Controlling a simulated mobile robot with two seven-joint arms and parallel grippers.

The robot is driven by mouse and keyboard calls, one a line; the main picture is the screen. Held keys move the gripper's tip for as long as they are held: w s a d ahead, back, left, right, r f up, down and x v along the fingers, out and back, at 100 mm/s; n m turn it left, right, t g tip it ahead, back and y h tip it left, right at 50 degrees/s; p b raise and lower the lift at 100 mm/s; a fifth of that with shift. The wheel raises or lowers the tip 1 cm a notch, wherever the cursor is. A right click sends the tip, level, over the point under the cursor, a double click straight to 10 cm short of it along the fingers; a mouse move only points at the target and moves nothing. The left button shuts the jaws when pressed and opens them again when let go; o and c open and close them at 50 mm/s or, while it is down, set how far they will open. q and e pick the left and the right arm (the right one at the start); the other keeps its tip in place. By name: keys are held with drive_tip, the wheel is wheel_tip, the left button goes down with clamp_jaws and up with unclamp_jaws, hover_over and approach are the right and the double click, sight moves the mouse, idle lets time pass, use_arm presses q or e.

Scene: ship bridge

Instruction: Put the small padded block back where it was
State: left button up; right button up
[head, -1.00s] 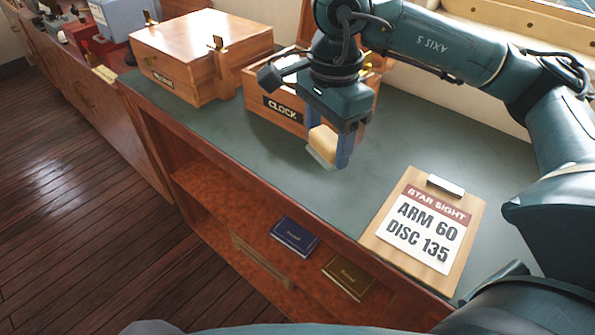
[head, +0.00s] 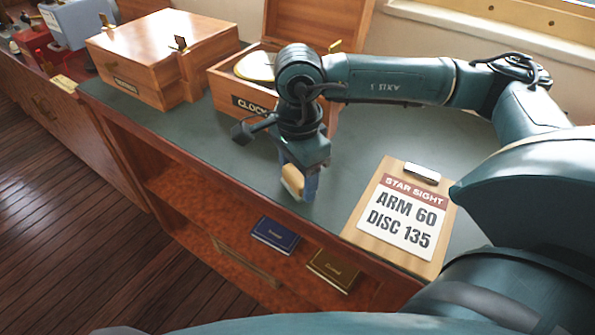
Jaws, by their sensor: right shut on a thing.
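The small padded block (head: 291,181) is tan and yellowish, with a pale face. My right gripper (head: 303,182) is shut on it, near the front edge of the green counter top, left of the clipboard. Whether the block touches the counter I cannot tell. The wooden box labelled CLOCK (head: 240,96) stands behind my right gripper with its lid (head: 318,27) raised; a round pale disc with a brass rim (head: 256,66) shows inside it. My arm hides part of this box. My left gripper is not in view.
A closed wooden box with brass latches (head: 150,50) stands left of the CLOCK box. A clipboard reading "ARM 60 DISC 135" (head: 402,215) lies at the right. A blue book (head: 275,234) and a brown book (head: 333,270) lie on the shelf below. The counter (head: 190,133) at left front is clear.

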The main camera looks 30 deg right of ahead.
sight(298, 173)
drive_tip(key=shift+f+b, duration=0.25)
drive_tip(key=shift+b, duration=0.1)
drive_tip(key=o, duration=1.1)
drive_tip(key=shift+r, duration=0.1)
wheel_tip(298, 173, up, 12)
drive_tip(key=shift+r+p, duration=0.2)
drive_tip(key=shift+p, duration=0.2)
